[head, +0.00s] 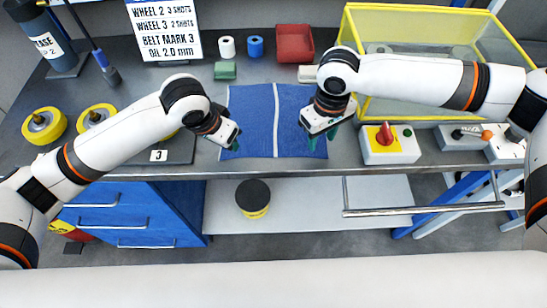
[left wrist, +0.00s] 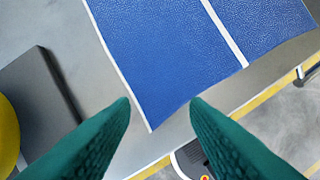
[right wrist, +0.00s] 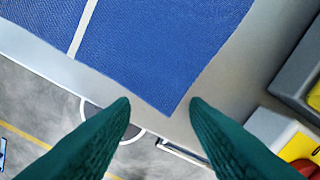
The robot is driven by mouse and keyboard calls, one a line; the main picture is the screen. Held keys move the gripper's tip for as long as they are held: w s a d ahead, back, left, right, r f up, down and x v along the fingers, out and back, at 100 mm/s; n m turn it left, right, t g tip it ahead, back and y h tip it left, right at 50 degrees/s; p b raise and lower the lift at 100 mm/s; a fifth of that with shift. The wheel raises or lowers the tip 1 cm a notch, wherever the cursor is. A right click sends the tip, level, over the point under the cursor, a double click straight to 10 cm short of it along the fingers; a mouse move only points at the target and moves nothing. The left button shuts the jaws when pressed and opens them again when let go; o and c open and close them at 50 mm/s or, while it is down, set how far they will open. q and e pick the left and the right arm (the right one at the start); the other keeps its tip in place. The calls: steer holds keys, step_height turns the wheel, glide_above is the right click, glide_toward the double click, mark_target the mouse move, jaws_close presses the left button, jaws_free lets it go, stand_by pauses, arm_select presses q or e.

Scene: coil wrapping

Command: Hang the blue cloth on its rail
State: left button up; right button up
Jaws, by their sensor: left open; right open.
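The blue cloth (head: 262,110) lies flat on the grey worktop, with a white stripe down its middle. Its near edge lies close to the table's front edge. My left gripper (head: 232,146) is open at the cloth's near left corner. In the left wrist view, that corner of the cloth (left wrist: 160,60) points between the green fingertips (left wrist: 160,101). My right gripper (head: 322,142) is open at the near right corner. In the right wrist view, the cloth (right wrist: 160,50) has its corner between the fingertips (right wrist: 160,102). A metal rail (head: 425,211) runs below the table front at the right.
A yellow-framed clear box (head: 450,32) stands back right. A switch box with a red knob (head: 388,146) sits right of the cloth. Yellow wheels (head: 44,125) and a dark plate (head: 178,152) lie left. A red bin (head: 294,43) stands behind. A dark-topped can (head: 253,196) stands on the lower shelf.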

mark_target(227, 155)
arm_select(q)
steer(key=shift+f, duration=1.8)
arm_select(e)
steer(key=shift+f, duration=1.75)
arm_select(q)
steer(key=shift+f+b, duration=0.2)
steer(key=shift+b, duration=0.1)
arm_select(e)
steer(key=shift+f, duration=0.25)
arm_select(q)
steer(key=shift+r, duration=0.1)
steer(key=shift+c, duration=0.6)
arm_select(e)
steer(key=shift+r, duration=0.1)
steer(key=shift+c, duration=0.6)
arm_select(q)
jaws_close()
arm_select(e)
jaws_close()
arm_select(q)
steer(key=shift+r, duration=0.1)
arm_select(e)
steer(key=shift+r, duration=0.1)
